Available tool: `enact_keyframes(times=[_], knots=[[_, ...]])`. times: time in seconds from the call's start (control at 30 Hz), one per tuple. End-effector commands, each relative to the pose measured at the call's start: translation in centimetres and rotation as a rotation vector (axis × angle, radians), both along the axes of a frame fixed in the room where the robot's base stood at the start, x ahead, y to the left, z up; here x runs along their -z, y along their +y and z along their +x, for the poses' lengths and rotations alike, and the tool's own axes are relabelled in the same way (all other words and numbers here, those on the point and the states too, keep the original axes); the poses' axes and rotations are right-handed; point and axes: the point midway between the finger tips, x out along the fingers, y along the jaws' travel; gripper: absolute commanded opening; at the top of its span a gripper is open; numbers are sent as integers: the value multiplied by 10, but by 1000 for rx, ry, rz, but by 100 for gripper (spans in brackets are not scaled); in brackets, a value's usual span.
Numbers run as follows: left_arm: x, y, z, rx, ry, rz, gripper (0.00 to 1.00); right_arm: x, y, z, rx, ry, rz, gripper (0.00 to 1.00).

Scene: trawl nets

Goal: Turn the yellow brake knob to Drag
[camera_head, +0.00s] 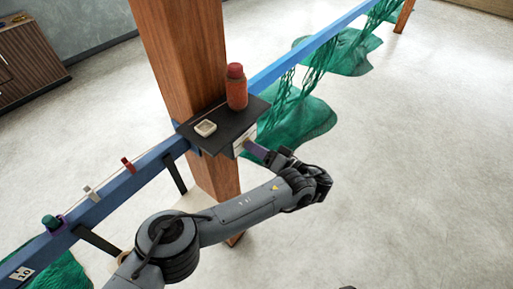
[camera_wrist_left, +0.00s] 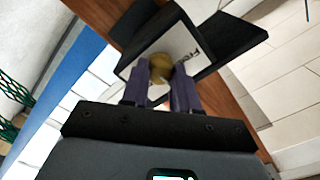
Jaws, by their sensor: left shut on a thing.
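The yellow brake knob (camera_wrist_left: 160,67) sits on a white label plate (camera_wrist_left: 182,44) in the left wrist view. Dark lettering that seems to begin with F shows to the right of the knob; the rest is covered. My left gripper (camera_wrist_left: 160,82) has its two purple fingers on either side of the knob and is shut on it. In the head view my left gripper (camera_head: 252,147) reaches the white plate (camera_head: 240,144) at the front of the black shelf; the knob is mostly hidden there. My right gripper is in neither view.
The black shelf (camera_head: 222,134) is on the wooden post (camera_head: 182,60) and carries an orange bottle (camera_head: 236,90) and a small white dish (camera_head: 205,128). A blue rail (camera_head: 130,183) with pegs runs past the post. Green nets (camera_head: 300,122) hang behind. The floor at right is clear.

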Motion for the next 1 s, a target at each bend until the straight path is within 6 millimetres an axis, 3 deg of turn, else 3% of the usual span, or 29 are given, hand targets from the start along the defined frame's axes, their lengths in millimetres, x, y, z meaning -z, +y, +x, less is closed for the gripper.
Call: enact_keyframes(times=[0.33, 0.83, 0.87, 1.0], knots=[[0, 0, 0, -1, 101, 79, 0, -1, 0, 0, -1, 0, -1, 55], [0, 0, 0, 0, 113, 89, 0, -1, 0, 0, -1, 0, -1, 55], [0, 0, 0, 0, 113, 89, 32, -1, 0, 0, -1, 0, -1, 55], [0, 0, 0, 0, 112, 89, 54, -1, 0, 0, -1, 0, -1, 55]])
